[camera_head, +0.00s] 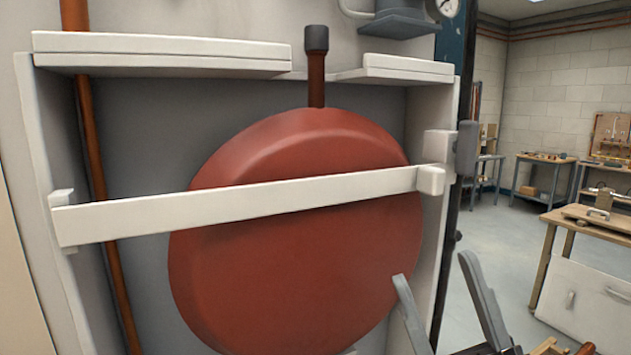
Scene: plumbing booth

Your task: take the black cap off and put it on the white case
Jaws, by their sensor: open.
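The black cap (316,38) sits upright on top of the thin reddish-brown stem (316,80) that rises from the big red round vessel (300,245). The white case (160,54) surrounds the vessel; its top is in two boards with a gap where the stem comes up, and the right top board (408,70) is shorter. My gripper (433,268) is at the lower right, its two grey fingers spread apart with nothing between them. It is well below and to the right of the cap. The lower part of the gripper is cut off by the picture edge.
A white bar (240,205) crosses the front of the vessel, with a grey latch (466,148) at its right end. A copper pipe (90,150) runs down the left. A gauge (448,8) and grey fitting (398,22) are above right. A wooden workbench (590,222) stands at right.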

